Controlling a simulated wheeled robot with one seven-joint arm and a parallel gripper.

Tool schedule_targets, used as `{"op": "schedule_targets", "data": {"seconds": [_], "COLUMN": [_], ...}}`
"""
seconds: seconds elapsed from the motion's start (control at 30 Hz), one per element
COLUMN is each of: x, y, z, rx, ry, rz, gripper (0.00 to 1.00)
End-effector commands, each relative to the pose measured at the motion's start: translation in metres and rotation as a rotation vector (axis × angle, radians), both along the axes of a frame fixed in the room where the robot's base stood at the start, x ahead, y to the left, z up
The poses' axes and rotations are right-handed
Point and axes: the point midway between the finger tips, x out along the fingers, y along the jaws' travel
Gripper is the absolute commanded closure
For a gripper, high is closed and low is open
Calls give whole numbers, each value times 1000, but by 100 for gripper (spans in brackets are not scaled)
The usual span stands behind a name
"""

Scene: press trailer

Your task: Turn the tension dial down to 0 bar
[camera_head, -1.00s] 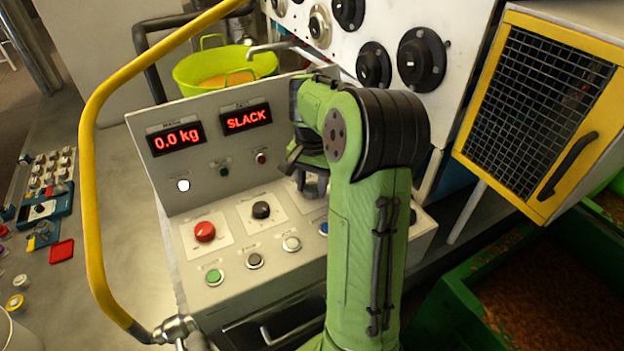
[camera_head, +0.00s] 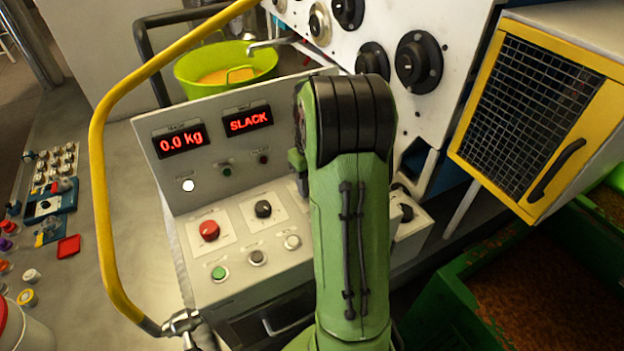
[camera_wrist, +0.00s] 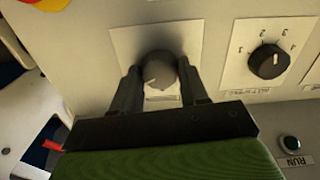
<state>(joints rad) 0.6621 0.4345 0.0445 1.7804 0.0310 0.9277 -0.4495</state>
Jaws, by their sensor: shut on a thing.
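In the wrist view, a round dark grey knob (camera_wrist: 160,70) sits on a pale square plate (camera_wrist: 122,42). My gripper (camera_wrist: 162,84) has one finger on each side of the knob and is shut on it. The knob's scale and pointer setting cannot be read, and I cannot confirm its label. In the head view my green arm hides the gripper and this knob.
The console also has a red button (camera_head: 209,230) and a black selector (camera_head: 263,208). A yellow rail (camera_head: 98,200) curves along the left, and a mesh-fronted yellow cabinet (camera_head: 535,110) stands right.

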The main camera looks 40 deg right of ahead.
Motion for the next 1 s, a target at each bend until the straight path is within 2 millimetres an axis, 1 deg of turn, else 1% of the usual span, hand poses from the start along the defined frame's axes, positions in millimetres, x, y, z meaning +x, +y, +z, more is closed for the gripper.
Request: {"op": "schedule_targets", "data": {"seconds": [0.7, 1.0], "x": [1, 1], "y": [0, 0], "z": [1, 0], "rx": [-4, -3], "ry": [-3, -3], "rz": [676, 902], "gripper": [87, 87]}}
